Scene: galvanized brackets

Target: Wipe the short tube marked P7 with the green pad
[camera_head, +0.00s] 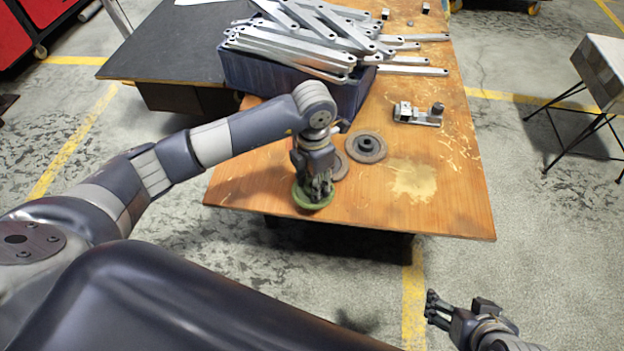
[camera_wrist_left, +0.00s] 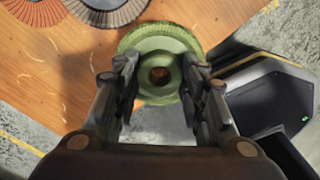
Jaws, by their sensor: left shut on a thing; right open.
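The green pad (camera_head: 301,199) is a round disc at the table's near edge; in the left wrist view it is a ring-shaped disc (camera_wrist_left: 150,38) with a raised hub and a centre hole. My left gripper (camera_head: 317,189) points down with its fingers closed on the hub; they also show in the left wrist view (camera_wrist_left: 160,82). I cannot tell whether the pad touches the table. No P7 mark is readable, so I cannot pick out the short tube.
A dark blue crate (camera_head: 238,75) heaped with galvanized brackets (camera_head: 300,45) stands on the wooden table (camera_head: 445,205). A metal fixture (camera_head: 418,114) stands farther right. The table's front right is clear.

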